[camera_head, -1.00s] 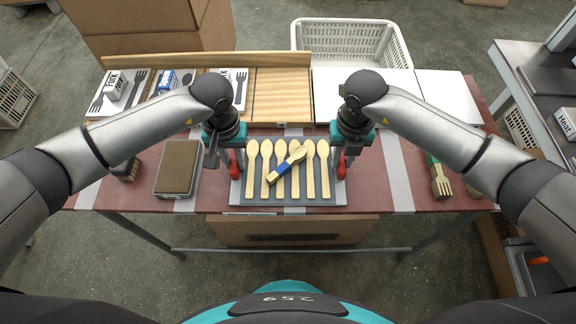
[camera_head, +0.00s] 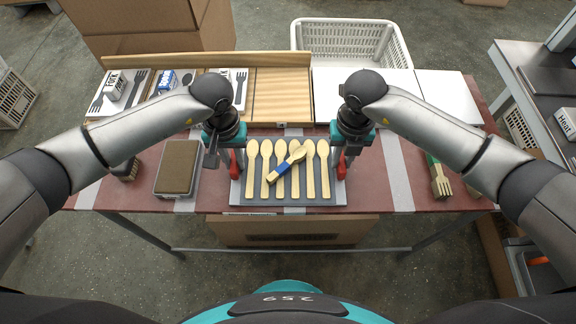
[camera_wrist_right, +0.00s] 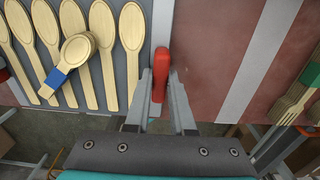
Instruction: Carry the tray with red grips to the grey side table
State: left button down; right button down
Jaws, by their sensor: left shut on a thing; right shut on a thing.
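The grey tray (camera_head: 290,202) lies on the red-brown worktable in the head view, with several wooden spoons in a row on it and a blue-banded bundle of spoons (camera_head: 287,164) across them. My left gripper (camera_head: 234,160) is shut on the red grip at the tray's left end. My right gripper (camera_head: 345,161) is shut on the red grip at its right end; this red grip (camera_wrist_right: 160,75) shows between the fingers in the right wrist view. The tray looks level and close to the tabletop; I cannot tell whether it touches. A grey side table (camera_head: 510,72) stands at the far right.
A brown block in a grey holder (camera_head: 177,168) and a brush (camera_head: 126,170) lie left of the tray. Green-banded wooden forks (camera_head: 440,180) lie to the right. A white basket (camera_head: 350,40) is behind the worktable. A box marked Heat (camera_head: 566,123) is on the side table.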

pick_arm(q)
jog(key=shift+r, duration=0.1)
pick_arm(e)
jog(key=shift+r, duration=0.1)
